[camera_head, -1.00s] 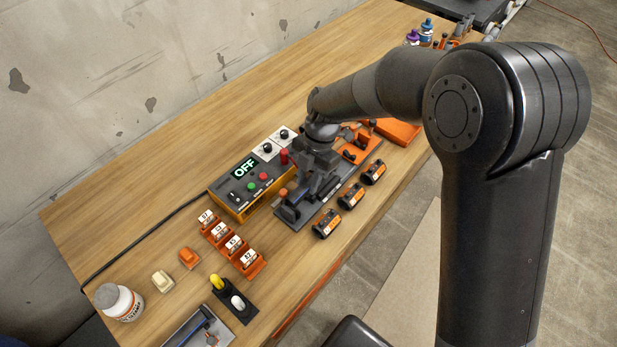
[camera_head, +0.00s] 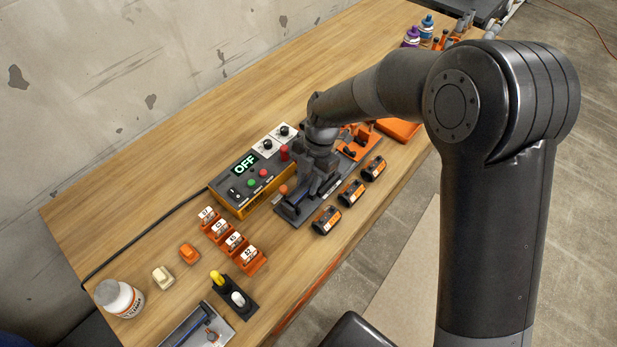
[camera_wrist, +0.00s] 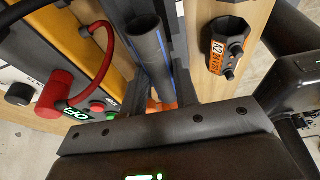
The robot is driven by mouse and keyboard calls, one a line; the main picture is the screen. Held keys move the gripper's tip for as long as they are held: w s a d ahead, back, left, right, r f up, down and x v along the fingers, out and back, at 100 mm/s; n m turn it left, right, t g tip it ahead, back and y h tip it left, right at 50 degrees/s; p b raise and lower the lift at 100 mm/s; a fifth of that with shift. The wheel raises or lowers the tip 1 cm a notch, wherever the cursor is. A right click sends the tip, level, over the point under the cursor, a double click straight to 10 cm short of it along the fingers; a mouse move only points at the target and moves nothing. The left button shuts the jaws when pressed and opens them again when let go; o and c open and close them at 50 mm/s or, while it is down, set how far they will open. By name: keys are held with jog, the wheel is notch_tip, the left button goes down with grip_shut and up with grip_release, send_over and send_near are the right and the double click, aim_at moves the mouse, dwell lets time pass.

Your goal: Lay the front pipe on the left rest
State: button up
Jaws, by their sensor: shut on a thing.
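My gripper (camera_head: 308,192) is low over the dark fixture plate (camera_head: 283,213), beside the control box. In the wrist view a grey pipe (camera_wrist: 153,50) with a blue stripe lies between the dark fingers, its open end toward the top. My gripper is shut on this pipe. An orange piece (camera_wrist: 160,106) shows below the pipe in the wrist view; I cannot tell whether the pipe touches it. In the head view my gripper and wrist hide most of the pipe and the left part of the fixture.
The control box (camera_head: 240,192) reading OFF stands close on the left, with a red knob (camera_wrist: 54,95) and looped red cable in the wrist view. Several black-and-orange cylinders (camera_head: 351,193) line the front side. Orange labelled holders (camera_head: 228,243) stand nearer. Bare wood lies behind the box.

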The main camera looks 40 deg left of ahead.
jog(key=shift+f, duration=0.25)
jog(key=shift+f, duration=0.3)
dwell(0.6)
jog(key=o, duration=1.1)
jog(key=shift+o, duration=0.2)
jog(key=shift+r, duration=3.8)
